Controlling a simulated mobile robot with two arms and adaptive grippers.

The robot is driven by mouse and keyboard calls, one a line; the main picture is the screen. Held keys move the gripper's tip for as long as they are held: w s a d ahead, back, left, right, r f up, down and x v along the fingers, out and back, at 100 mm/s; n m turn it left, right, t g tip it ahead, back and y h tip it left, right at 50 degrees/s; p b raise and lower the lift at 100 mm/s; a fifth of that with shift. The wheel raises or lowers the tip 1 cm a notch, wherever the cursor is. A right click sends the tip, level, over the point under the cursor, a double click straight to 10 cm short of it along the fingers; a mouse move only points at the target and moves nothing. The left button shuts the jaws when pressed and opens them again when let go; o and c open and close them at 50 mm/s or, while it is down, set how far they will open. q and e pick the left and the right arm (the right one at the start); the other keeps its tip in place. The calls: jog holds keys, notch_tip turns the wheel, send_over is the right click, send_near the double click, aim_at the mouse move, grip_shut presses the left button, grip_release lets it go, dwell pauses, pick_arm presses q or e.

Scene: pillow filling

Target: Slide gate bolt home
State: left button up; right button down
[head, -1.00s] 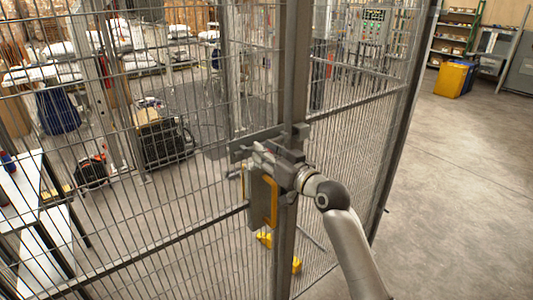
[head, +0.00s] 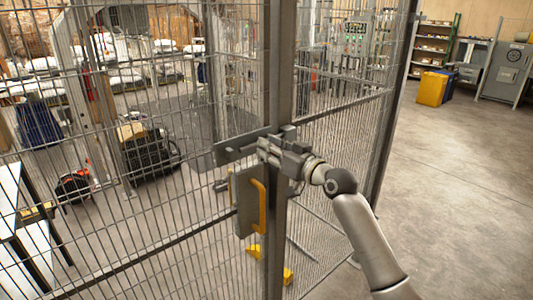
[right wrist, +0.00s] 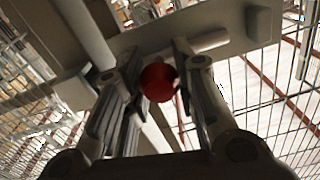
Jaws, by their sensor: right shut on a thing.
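The gate bolt sits on a flat grey plate (head: 232,149) across the mesh gate and its dark post (head: 281,75). In the right wrist view, the bolt's round red knob (right wrist: 158,82) is between the fingers of my right gripper (right wrist: 157,88). The gripper is shut on it. A pale rod (right wrist: 210,41) shows beside the knob along the plate. In the head view, my right gripper (head: 266,150) is at the plate near the post and hides the knob. Whether the rod's end is inside a keeper cannot be told. My left gripper is out of view.
A grey lock box (head: 246,204) with a yellow handle (head: 262,207) is just below the bolt. Yellow pieces (head: 288,276) are low by the post. Mesh panels stand on both sides. The concrete floor (head: 450,180) at right is clear.

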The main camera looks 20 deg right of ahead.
jog(key=c, duration=1.3)
grip_release()
jog(key=shift+w+d+r, duration=0.1)
jog(key=shift+d, duration=0.15)
jog(key=shift+c, duration=0.2)
jog(key=shift+o, duration=1.1)
jog(key=shift+d, duration=0.1)
jog(key=shift+s, duration=0.25)
jog(key=v, duration=1.1)
jog(key=shift+s, duration=0.25)
jog(key=shift+d, duration=0.15)
